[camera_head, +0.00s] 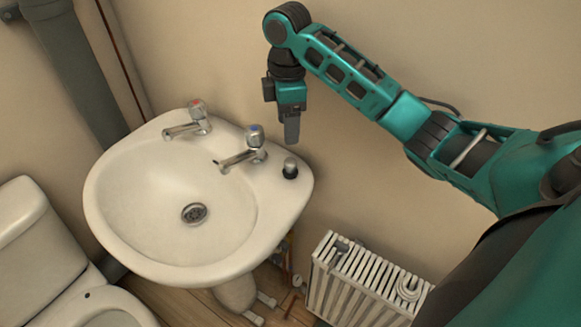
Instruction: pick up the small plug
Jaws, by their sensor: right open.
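The small plug (290,168) stands on the right rim of the white sink (119,187), beside the blue-topped tap. It has a grey top and a dark lower part. My right gripper (292,131) points down above the plug, with a gap between its fingertips and the plug. It is open and empty; from this side its fingers overlap. My left gripper is not in view.
A blue-topped tap (243,157) is close to the left of the plug. A red-topped tap (190,122) stands further left. The drain (194,213) is in the basin. A white radiator (352,283) is below right, and a toilet (38,235) is at left.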

